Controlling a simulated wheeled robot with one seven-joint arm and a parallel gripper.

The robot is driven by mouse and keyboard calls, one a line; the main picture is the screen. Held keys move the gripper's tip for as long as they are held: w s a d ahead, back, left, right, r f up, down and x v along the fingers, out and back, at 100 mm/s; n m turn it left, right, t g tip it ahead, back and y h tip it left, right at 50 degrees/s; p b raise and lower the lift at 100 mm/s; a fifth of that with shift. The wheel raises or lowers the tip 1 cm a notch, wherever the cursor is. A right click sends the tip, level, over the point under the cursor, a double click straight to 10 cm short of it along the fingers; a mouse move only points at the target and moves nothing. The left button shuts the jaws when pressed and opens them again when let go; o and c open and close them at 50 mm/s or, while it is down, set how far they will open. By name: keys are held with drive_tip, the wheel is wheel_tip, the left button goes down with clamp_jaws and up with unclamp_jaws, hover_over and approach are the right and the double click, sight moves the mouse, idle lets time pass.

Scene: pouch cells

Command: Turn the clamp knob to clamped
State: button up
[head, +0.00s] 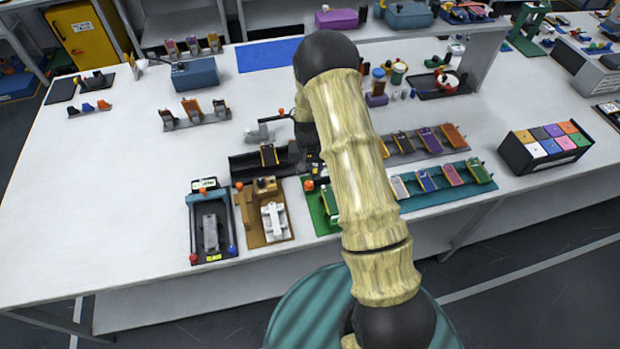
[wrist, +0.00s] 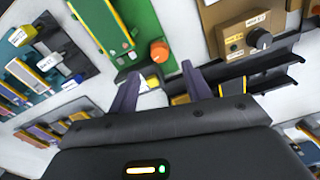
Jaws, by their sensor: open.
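A black round knob (wrist: 260,38) sits on the tan fixture (wrist: 222,14) at the upper right of the wrist view. Two small labels beside it are too small to read, so its setting cannot be told. The tan fixture also shows in the head view (head: 247,222), near the table's front edge. An orange knob (wrist: 159,51) stands at the corner of the green board (wrist: 105,28). My gripper (wrist: 160,72) is open and empty, its fingertips just below the orange knob and left of the black knob. In the head view my arm partly hides the green board.
A black tray (head: 240,166) lies behind the tan fixture. A black fixture with a grey cell (head: 210,232) stands left of it. A teal rack (head: 430,200) of cells is right of my arm.

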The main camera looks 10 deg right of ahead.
sight(309, 183)
wheel_tip(309, 183, down, 6)
drive_tip(key=shift+f+p, duration=0.25)
drive_tip(key=shift+p, duration=0.5)
drive_tip(key=shift+c, duration=0.2)
